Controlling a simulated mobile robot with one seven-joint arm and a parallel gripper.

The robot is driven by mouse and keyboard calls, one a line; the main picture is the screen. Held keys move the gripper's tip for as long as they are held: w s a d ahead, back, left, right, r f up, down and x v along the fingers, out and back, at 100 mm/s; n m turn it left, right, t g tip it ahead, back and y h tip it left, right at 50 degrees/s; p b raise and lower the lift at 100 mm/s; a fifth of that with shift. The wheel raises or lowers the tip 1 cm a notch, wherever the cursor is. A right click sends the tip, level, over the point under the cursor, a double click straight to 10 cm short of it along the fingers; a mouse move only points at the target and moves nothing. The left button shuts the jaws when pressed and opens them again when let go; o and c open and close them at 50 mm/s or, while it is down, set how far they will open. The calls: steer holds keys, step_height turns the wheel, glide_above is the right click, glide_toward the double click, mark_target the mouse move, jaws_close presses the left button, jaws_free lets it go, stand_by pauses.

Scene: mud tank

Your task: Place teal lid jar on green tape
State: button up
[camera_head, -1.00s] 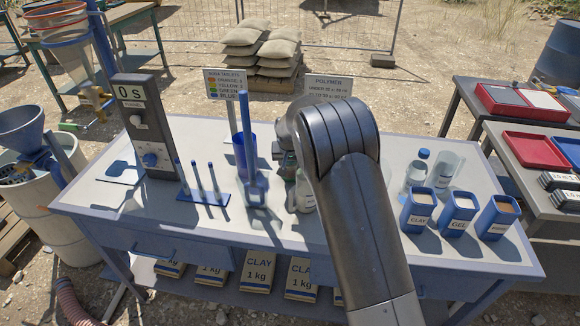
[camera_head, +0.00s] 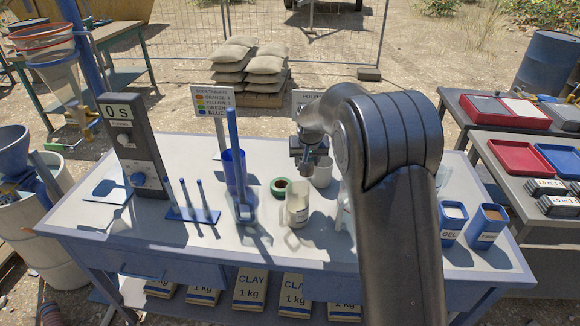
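A green ring with a brown centre (camera_head: 279,187), which looks like the green tape, lies flat on the workbench behind a pale jar. The pale, cream-coloured jar (camera_head: 297,206) stands upright with a label on its front. I cannot make out a teal lid on it or on any other jar in view. My gripper (camera_head: 307,170) points down above the bench, behind the pale jar and beside a white cup (camera_head: 323,173). It appears apart from the jar. Its fingers are too small and dark to show whether they are open or hold anything.
A blue cylinder with a tall rod (camera_head: 235,170) stands left of the green ring. A blue rack with pegs (camera_head: 193,214) and a timer post (camera_head: 132,150) stand farther left. Blue containers (camera_head: 487,226) stand at right. My arm hides much of the bench's right half.

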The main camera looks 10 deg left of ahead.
steer(key=shift+d+r, duration=0.3)
steer(key=shift+d, duration=0.2)
steer(key=shift+d+r, duration=0.3)
steer(key=shift+d, duration=0.2)
steer(key=w+a+f, duration=0.1)
steer(key=a+f, duration=0.1)
steer(key=a, duration=0.1)
steer(key=w+a+f, duration=0.2)
steer(key=a, duration=0.2)
steer(key=w+a+f, duration=0.1)
steer(key=a+f, duration=0.1)
steer(key=a, duration=0.1)
steer(key=shift+w+a+f, duration=0.15)
steer(key=shift+w+a, duration=0.15)
steer(key=shift+a, duration=0.1)
steer(key=shift+a+f, duration=0.1)
steer(key=shift+f, duration=1.95)
steer(key=shift+f, duration=0.2)
steer(key=o, duration=1.2)
steer(key=shift+c, duration=0.2)
steer(key=shift+r, duration=0.1)
